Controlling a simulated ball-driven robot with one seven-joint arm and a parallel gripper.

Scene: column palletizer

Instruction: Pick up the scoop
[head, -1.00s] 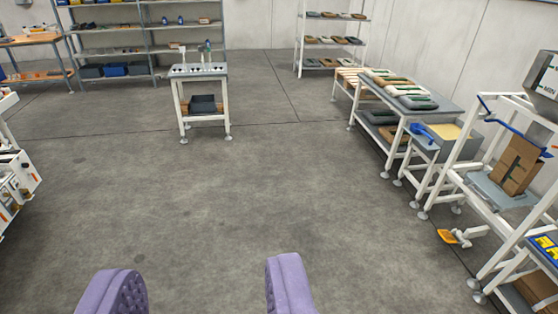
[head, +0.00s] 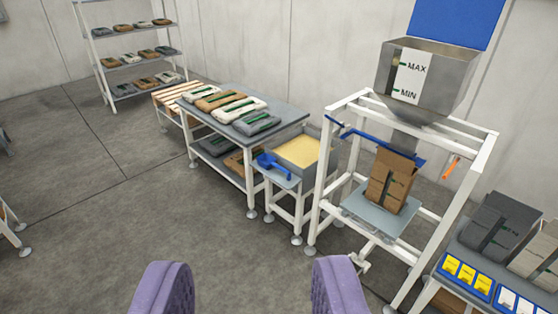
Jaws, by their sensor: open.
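A table (head: 290,115) with several bags stands left of the bin. A white filling frame (head: 317,205) with a hopper (head: 425,80) and a brown bag (head: 392,180) stands right of it. Another table with dark bags (head: 498,226) is at far right. The floor (head: 130,200) ahead-left is clear.

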